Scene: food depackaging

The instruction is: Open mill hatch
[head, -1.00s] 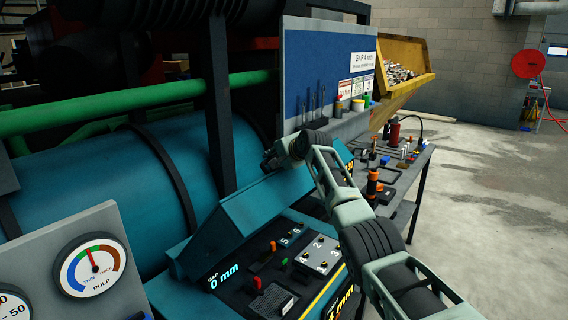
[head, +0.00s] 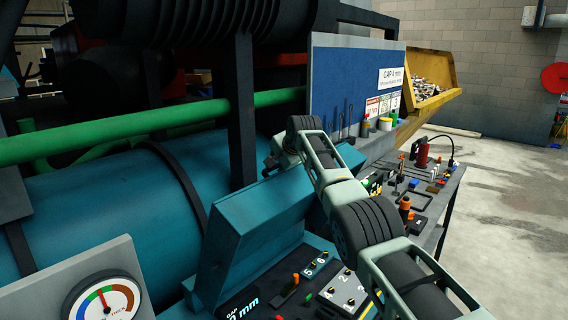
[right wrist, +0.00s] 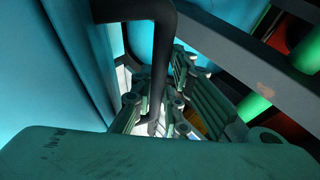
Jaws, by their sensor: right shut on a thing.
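The mill hatch (head: 265,230) is a teal, slanted lid, raised above a dark control panel on the teal mill drum (head: 100,210) in the head view. My right gripper (head: 276,162) is at the lid's upper far end, partly hidden behind my own wrist. In the right wrist view, a dark, bent handle bar (right wrist: 160,40) runs down between the green-grey fingers of my right gripper (right wrist: 152,122), which is shut on it. The exact finger contact is hard to see. My left gripper is not in view.
The control panel (head: 300,292) has numbered pegs and small knobs. A tool table (head: 445,205) stands at the right, with a yellow hopper (head: 455,75) behind it. A green pipe (head: 150,122) crosses above the drum. The floor at far right is clear.

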